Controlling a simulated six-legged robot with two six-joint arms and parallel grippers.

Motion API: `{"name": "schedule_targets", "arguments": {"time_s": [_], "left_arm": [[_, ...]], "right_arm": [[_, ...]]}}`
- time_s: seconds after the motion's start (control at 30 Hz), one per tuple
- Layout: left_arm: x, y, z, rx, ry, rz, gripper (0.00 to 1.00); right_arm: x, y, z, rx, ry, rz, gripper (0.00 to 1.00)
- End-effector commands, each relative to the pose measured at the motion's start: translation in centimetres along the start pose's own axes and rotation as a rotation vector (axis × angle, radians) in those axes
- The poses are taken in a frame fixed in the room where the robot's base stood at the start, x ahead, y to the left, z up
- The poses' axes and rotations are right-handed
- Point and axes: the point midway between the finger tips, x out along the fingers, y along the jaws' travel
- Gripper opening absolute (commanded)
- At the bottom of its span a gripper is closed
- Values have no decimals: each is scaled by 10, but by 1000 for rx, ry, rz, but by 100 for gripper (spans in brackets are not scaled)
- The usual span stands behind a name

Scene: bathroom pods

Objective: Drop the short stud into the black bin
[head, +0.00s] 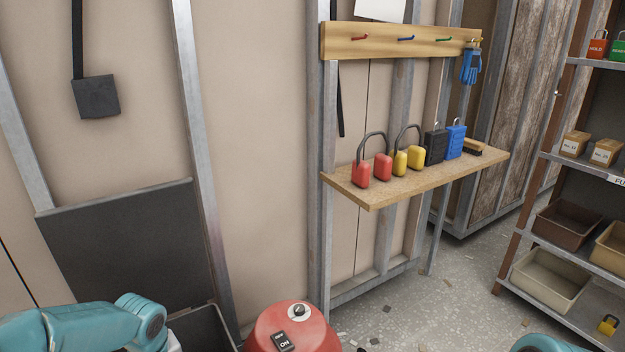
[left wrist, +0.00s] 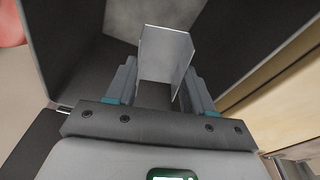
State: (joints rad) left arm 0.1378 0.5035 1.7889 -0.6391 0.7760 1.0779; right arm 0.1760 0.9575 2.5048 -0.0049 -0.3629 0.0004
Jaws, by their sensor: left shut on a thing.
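The short stud (left wrist: 165,55) is a light grey metal channel piece in the left wrist view. My left gripper (left wrist: 160,82) is shut on it, with one finger on each side. The stud points away from the wrist, between the dark walls of the black bin (left wrist: 68,35). I cannot tell how deep it reaches. In the head view the bin (head: 211,322) shows at the bottom, partly hidden by my left arm. The left gripper and stud are hidden there. Only a bit of my right arm shows at the bottom right; its gripper is out of view.
A red machine (head: 292,328) stands just right of the bin. A dark panel (head: 125,245) leans on the wall behind it. A wooden shelf (head: 420,182) holds padlocks. A rack (head: 575,190) with trays stands at right. Speckled floor between is mostly clear.

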Motion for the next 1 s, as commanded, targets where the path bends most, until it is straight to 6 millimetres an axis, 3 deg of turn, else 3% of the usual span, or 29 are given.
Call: {"name": "schedule_targets", "arguments": {"time_s": [0.13, 0.17, 0.2, 0.23, 0.5, 0.63, 0.77, 1.0], "left_arm": [[-1, 1, -1, 1, 0, 0, 21], [-1, 2, -1, 1, 0, 0, 62], [-1, 2, -2, 1, 1, 0, 75], [-1, 2, -2, 1, 1, 1, 82], [-1, 2, -1, 1, 0, 0, 82], [-12, 2, -2, 1, 3, 1, 82], [-39, 2, -2, 1, 5, 4, 82], [-105, 2, -2, 1, 5, 4, 82]], "right_arm": [[-1, 0, 0, 0, 0, 0, 100], [-1, 0, 0, 0, 0, 0, 100], [-1, 0, 0, 0, 0, 0, 100], [-1, 0, 0, 0, 0, 0, 100], [-1, 0, 0, 0, 0, 0, 100], [-4, -1, 0, 0, 0, 0, 100], [-9, -3, 0, 0, 0, 0, 100], [-22, -8, 0, 0, 0, 0, 100]]}}
